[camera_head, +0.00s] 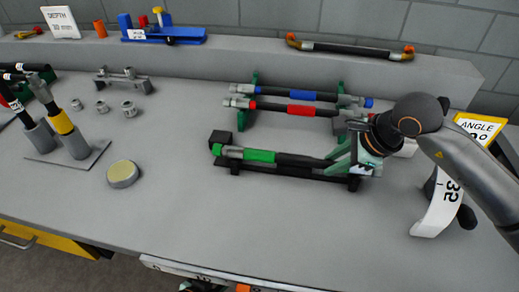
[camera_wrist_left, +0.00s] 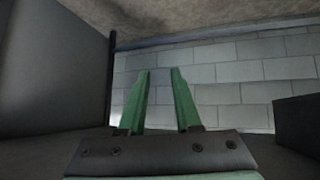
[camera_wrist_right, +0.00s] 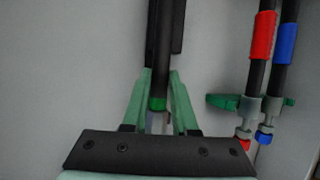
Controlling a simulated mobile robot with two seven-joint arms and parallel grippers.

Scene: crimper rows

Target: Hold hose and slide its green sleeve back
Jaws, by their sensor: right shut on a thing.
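The hose (camera_head: 301,161) is black and lies along a low black holder near the middle of the bench. Its green sleeve (camera_head: 258,155) is towards the left end, next to a grey metal fitting. My right gripper (camera_head: 341,158) is shut on the hose to the right of the sleeve, near its right end. In the right wrist view the hose (camera_wrist_right: 162,50) runs between the two green fingers, with a small green band between them. My left gripper (camera_wrist_left: 162,72) shows in the left wrist view with its fingers apart and nothing between them, facing a block wall.
Behind lie a blue-sleeved hose (camera_head: 301,95) and a red-sleeved hose (camera_head: 301,109) on green supports. A white angle gauge (camera_head: 436,211) stands at right. A round tan-topped disc (camera_head: 122,173) is at left. The front middle of the bench is clear.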

